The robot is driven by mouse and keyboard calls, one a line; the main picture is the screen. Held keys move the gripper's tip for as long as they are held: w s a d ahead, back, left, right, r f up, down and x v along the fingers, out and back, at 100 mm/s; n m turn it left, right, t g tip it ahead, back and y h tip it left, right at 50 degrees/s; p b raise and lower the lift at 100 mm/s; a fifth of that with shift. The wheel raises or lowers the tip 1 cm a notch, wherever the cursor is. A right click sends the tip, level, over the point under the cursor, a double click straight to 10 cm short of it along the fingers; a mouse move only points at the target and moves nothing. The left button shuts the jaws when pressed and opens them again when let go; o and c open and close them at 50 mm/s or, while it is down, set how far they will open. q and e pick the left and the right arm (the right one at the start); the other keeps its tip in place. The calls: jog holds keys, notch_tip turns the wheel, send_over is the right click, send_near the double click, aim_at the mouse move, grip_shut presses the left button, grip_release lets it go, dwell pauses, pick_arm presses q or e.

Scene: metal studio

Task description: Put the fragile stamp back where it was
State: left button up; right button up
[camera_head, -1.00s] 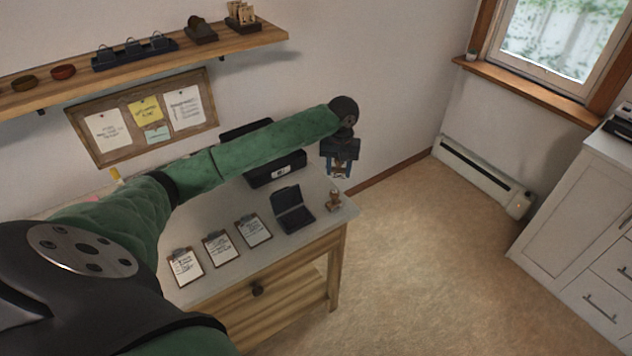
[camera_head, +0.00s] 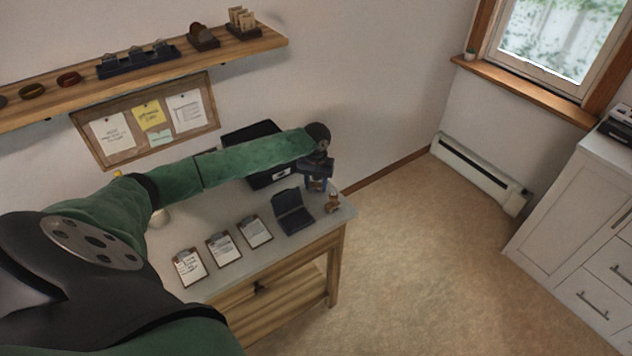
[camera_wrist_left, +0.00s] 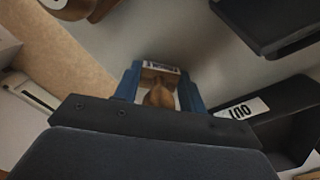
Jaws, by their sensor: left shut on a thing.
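My left gripper (camera_head: 317,187) is over the desk's far right corner, between the black tray and the open ink pad (camera_head: 292,215). In the left wrist view its blue fingers (camera_wrist_left: 160,92) are shut on a stamp (camera_wrist_left: 158,97) with a wooden handle and a white label too small to read surely. In the head view the held stamp is mostly hidden by the gripper. Another wooden stamp (camera_head: 333,202) stands on the desk at the right edge, just right of the gripper. My right gripper is not in view.
The black tray (camera_wrist_left: 285,125) with a white label is close beside the gripper. Several clipboards (camera_head: 222,248) lie along the desk's front. A wall shelf (camera_head: 215,48) holds a dark stand (camera_head: 138,62) and other small items. The floor right of the desk is clear.

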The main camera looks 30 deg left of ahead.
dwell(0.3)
pick_arm(q)
jog(key=o, duration=1)
jog(key=shift+f, duration=0.1)
jog(key=shift+c, duration=0.2)
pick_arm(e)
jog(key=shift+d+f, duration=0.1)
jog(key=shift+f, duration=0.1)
pick_arm(q)
jog(key=shift+r, duration=0.3)
notch_tip(320, 180, up, 12)
jog(key=b, duration=0.3)
jog(key=shift+f, duration=0.15)
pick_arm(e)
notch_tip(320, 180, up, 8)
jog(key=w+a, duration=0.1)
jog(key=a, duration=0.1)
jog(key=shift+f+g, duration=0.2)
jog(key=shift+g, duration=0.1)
pick_arm(q)
jog(key=shift+f, duration=0.1)
